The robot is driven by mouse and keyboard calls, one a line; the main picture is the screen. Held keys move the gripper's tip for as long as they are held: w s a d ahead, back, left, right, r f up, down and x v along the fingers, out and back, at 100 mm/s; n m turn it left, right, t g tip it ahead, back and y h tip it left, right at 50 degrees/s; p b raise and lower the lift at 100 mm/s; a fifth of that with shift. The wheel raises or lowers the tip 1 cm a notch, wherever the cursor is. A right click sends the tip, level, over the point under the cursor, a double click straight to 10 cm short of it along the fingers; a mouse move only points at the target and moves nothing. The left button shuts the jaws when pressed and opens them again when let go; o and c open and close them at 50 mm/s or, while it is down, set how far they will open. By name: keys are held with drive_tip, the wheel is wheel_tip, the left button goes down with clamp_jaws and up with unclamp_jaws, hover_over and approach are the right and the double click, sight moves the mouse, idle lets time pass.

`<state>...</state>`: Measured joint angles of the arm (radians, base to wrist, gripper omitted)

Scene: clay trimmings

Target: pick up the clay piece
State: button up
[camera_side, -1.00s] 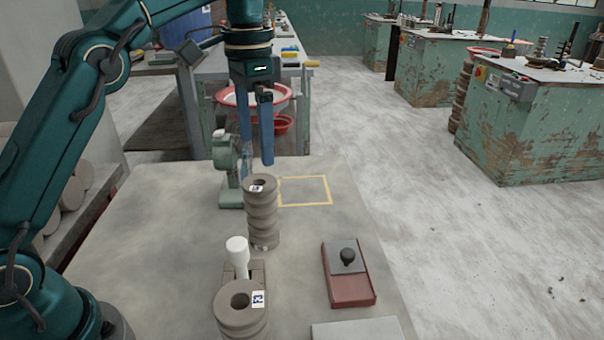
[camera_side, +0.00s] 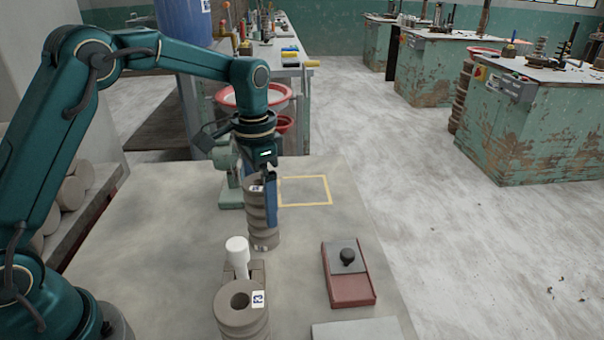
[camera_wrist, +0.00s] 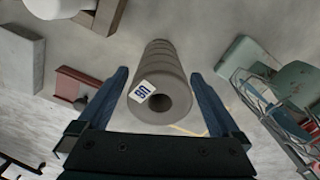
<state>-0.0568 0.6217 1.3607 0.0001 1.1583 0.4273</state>
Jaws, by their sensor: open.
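The clay piece (camera_side: 257,212) is a tall, ridged grey-brown column with a hole in its top and a small printed label. It stands upright on the table. In the wrist view the clay piece (camera_wrist: 160,72) rises between the two blue fingers. My gripper (camera_wrist: 159,76) is open, with one finger on each side of it and a visible gap at both sides. In the side view my gripper (camera_side: 266,218) reaches down over the column. One finger shows at its right; the other is hidden. A second, similar clay piece (camera_side: 240,318) with a label stands nearer the camera.
A white-topped object (camera_side: 237,258) stands between the two clay pieces. A red box (camera_side: 352,293) with a black knob lies at the right. A green device (camera_side: 229,192) stands close behind left. A yellow outline (camera_side: 305,205) marks bare table at the right.

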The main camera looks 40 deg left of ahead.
sight(263, 215)
drive_tip(key=shift+f, duration=2.1)
clamp_jaws()
